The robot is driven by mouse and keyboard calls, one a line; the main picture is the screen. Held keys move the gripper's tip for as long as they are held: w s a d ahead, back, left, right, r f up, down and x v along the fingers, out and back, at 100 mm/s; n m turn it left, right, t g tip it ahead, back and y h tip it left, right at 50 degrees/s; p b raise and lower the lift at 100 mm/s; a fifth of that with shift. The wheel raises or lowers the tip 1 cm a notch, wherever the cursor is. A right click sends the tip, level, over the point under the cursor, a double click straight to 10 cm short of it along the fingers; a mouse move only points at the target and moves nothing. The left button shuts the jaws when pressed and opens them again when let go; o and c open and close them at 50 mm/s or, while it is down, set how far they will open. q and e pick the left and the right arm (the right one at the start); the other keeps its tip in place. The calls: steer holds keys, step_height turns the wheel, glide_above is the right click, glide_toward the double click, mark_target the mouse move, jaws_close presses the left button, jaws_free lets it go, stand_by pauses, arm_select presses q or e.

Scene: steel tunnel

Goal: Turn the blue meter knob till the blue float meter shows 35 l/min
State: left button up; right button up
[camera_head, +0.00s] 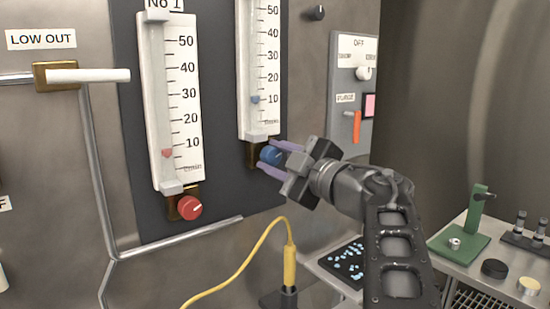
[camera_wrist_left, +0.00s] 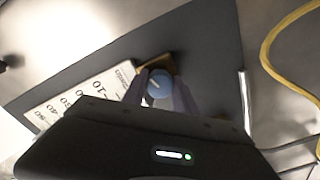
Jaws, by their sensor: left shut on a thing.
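The blue meter knob (camera_head: 271,154) sits on a brass block at the foot of the right-hand float meter (camera_head: 259,60). The blue float (camera_head: 255,99) in that meter stands at about the 10 mark. My left gripper (camera_head: 272,158) is shut on the blue knob, with one purple finger on each side. In the left wrist view the knob (camera_wrist_left: 158,84) shows a white pointer line between the fingers (camera_wrist_left: 158,92). The top of the blue meter's scale is cut off by the head view's upper edge. My right gripper is not in view.
A second float meter (camera_head: 170,95) with a red float and red knob (camera_head: 190,207) stands to the left. A pipe with a white handle (camera_head: 90,76) is further left. A yellow cable (camera_head: 240,262) hangs below, and a bench with small parts (camera_head: 470,238) is at right.

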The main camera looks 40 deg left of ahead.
arm_select(q)
jaws_close()
